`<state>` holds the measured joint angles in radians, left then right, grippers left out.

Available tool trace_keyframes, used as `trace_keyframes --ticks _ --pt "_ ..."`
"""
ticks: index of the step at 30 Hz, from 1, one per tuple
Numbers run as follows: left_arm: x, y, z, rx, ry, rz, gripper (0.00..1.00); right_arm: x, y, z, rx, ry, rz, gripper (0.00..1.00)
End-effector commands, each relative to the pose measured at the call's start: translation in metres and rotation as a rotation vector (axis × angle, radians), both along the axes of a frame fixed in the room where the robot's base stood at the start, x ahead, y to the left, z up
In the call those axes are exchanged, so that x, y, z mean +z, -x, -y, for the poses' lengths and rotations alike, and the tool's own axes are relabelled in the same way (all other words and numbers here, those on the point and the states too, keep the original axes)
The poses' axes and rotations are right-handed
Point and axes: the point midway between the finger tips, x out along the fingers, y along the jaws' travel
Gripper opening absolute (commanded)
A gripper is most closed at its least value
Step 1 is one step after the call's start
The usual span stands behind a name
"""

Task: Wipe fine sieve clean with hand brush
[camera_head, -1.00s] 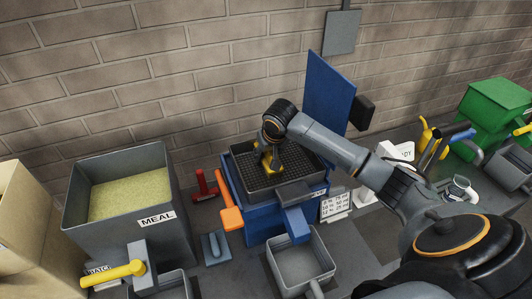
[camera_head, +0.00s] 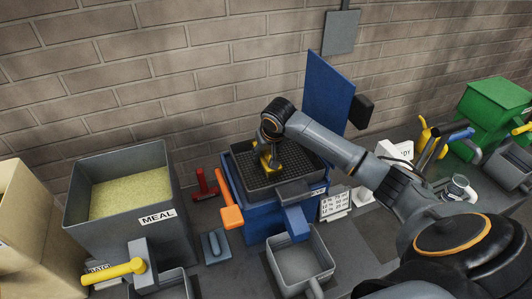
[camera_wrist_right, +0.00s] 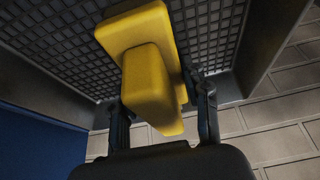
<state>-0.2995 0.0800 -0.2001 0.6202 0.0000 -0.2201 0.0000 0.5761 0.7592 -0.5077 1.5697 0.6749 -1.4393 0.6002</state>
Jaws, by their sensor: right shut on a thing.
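The yellow hand brush (camera_head: 271,163) is held in my right gripper (camera_head: 268,152) over the fine sieve. The right wrist view shows the yellow brush (camera_wrist_right: 148,65) between the two dark fingers of the right gripper (camera_wrist_right: 163,112). The fine sieve (camera_head: 290,160) is a dark square mesh tray on top of a blue machine (camera_head: 262,220). Its mesh (camera_wrist_right: 55,38) also shows in the right wrist view. The brush is at or just above the mesh; its underside is hidden, so I cannot tell if it touches. My left gripper is in neither view.
A blue raised panel (camera_head: 328,95) stands behind the sieve. An orange-headed tool (camera_head: 231,217) leans at the machine's left. A grey pan (camera_head: 300,262) sits in front. The MEAL bin (camera_head: 115,225) is at left, a green container (camera_head: 492,115) at right.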

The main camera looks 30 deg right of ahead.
Motion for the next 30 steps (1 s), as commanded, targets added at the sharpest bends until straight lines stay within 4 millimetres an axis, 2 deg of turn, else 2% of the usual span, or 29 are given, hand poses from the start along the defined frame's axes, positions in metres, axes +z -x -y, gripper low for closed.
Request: trace_keyframes --ticks 12,20,27,30 --pt "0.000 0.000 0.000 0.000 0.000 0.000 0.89 -0.001 0.024 0.018 0.001 0.001 -0.002 0.00" --pt "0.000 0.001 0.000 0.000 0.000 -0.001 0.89 0.000 0.023 0.018 0.000 0.001 -0.001 0.00" --pt "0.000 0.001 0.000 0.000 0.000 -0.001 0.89 0.000 0.003 0.022 0.000 0.001 0.000 0.00" --pt "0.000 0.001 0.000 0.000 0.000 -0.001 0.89 0.000 0.004 0.022 0.001 0.002 0.001 0.00"
